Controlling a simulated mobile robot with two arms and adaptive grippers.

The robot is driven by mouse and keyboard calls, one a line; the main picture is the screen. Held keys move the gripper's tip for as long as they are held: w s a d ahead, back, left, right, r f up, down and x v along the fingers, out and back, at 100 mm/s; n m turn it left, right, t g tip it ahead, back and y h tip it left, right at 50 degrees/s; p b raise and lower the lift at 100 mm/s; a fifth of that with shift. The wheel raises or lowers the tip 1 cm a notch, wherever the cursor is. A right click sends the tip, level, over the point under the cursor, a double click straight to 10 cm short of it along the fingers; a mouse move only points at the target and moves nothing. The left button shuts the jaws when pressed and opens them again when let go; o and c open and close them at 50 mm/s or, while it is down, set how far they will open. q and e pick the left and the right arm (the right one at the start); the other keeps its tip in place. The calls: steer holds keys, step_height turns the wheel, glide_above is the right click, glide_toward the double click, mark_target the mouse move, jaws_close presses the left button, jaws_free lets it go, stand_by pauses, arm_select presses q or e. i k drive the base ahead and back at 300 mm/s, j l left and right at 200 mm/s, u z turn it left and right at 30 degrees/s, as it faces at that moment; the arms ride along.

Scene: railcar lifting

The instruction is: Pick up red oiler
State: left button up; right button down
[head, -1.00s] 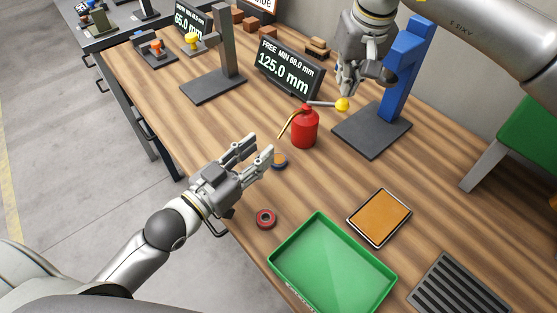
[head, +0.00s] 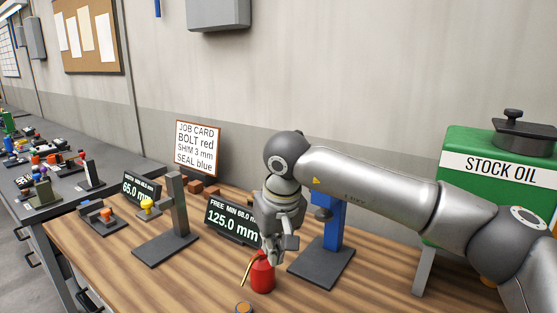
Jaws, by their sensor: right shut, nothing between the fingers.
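The red oiler (head: 262,277) stands on the wooden bench at the lower middle of the head view. It is a red can with a thin brass spout pointing up and left. My right gripper (head: 272,254) points down and overlaps the top of the oiler in the picture. Its fingers are shut with nothing between them. I cannot tell whether they touch the can. The oiler's top is partly hidden behind the fingers. My left gripper is out of view.
A blue post on a dark base (head: 321,268) stands right of the oiler. The 125.0 mm display (head: 232,220) is behind it. A grey stand (head: 176,212) is to the left. The green stock oil tank (head: 470,200) is at the right. Bare bench lies left of the oiler.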

mark_target(262, 274)
steer(key=k+j, duration=0.35)
steer(key=k, duration=0.15)
steer(key=k+j, duration=0.35)
steer(key=k, duration=0.2)
